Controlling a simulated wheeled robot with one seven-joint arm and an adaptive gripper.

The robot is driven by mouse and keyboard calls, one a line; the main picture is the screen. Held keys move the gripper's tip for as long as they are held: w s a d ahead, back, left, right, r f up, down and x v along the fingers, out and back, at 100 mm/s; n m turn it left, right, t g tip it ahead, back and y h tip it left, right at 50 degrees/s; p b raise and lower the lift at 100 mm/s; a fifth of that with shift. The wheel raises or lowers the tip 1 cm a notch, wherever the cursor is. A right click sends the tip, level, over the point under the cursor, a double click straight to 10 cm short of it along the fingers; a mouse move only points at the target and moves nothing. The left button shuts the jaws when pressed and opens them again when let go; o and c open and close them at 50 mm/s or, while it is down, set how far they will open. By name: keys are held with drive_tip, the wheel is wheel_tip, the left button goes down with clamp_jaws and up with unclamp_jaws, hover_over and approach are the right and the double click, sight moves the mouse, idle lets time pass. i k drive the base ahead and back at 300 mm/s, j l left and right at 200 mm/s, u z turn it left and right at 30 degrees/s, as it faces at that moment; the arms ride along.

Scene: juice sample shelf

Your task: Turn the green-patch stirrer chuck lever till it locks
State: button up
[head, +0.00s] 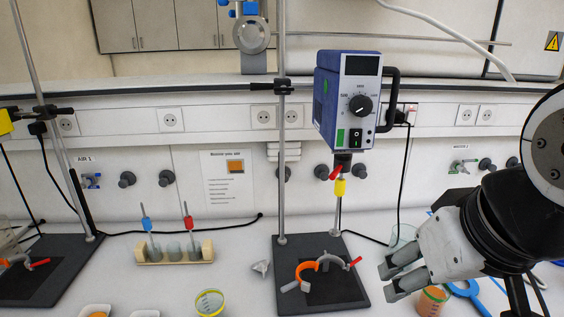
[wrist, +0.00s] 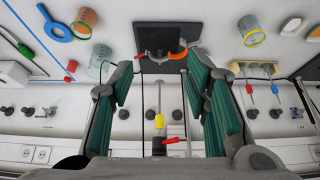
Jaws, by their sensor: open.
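The blue and white stirrer (head: 347,100) hangs on a stand, with a green patch (head: 340,136) at the lower left of its front. Below it is a dark chuck with a red lever (head: 336,173), and a yellow collar (head: 340,187) sits on the shaft. In the head view the lever slants down to the left. In the wrist view the red lever (wrist: 172,140) and yellow collar (wrist: 159,121) show between my open fingers, beyond them. My gripper (head: 385,281) is open and empty, lower right of the chuck and apart from it.
The stand's black base (head: 350,289) carries an orange clamp (head: 307,268). A beaker with orange liquid (head: 432,299) stands just below my gripper, and a clear beaker (head: 402,236) behind it. A wooden rack (head: 175,255) with stirrers and a yellow-rimmed beaker (head: 209,303) stand left.

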sight(342, 163)
drive_tip(key=j+z, duration=0.1)
drive_tip(key=z, duration=0.45)
drive_tip(key=k+j+z, duration=0.1)
drive_tip(key=j+z, duration=0.15)
drive_tip(key=k+j+z, duration=0.2)
drive_tip(key=j, duration=0.15)
drive_tip(key=j+z, duration=0.25)
drive_tip(key=k+j, duration=0.25)
drive_tip(key=j, duration=0.25)
drive_tip(key=k+j+z, duration=0.15)
drive_tip(key=j, duration=0.35)
drive_tip(key=k+j, duration=0.4)
drive_tip(key=k+j+z, duration=0.1)
drive_tip(key=k+j, duration=0.2)
drive_tip(key=j, duration=0.25)
